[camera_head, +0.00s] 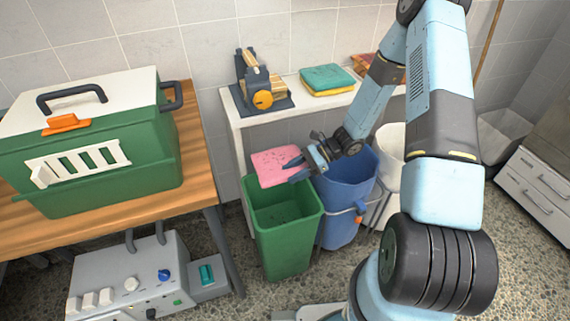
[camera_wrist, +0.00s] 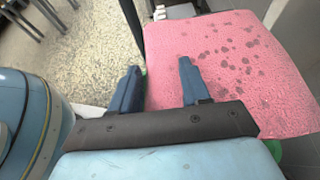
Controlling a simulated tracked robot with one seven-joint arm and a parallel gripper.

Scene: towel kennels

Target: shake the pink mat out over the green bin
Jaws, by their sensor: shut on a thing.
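The pink mat (camera_head: 277,166) is a flat pink sheet with dark spots. It is held above the back part of the green bin (camera_head: 287,254). My gripper (camera_head: 293,170) is shut on the mat's edge. In the wrist view, the mat (camera_wrist: 225,60) spreads out beyond my gripper's fingers (camera_wrist: 160,85), with dark blotches across its face. The green bin is open at the top and stands upright on the floor, with some small dark specks inside.
A blue bin (camera_head: 345,190) stands just right of the green one, with a white bin (camera_head: 391,150) behind. A white shelf (camera_head: 307,100) behind holds folded towels (camera_head: 327,78) and a yellow-and-grey device (camera_head: 258,88). A green pet carrier (camera_head: 95,150) sits on the wooden table (camera_head: 190,190) at left.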

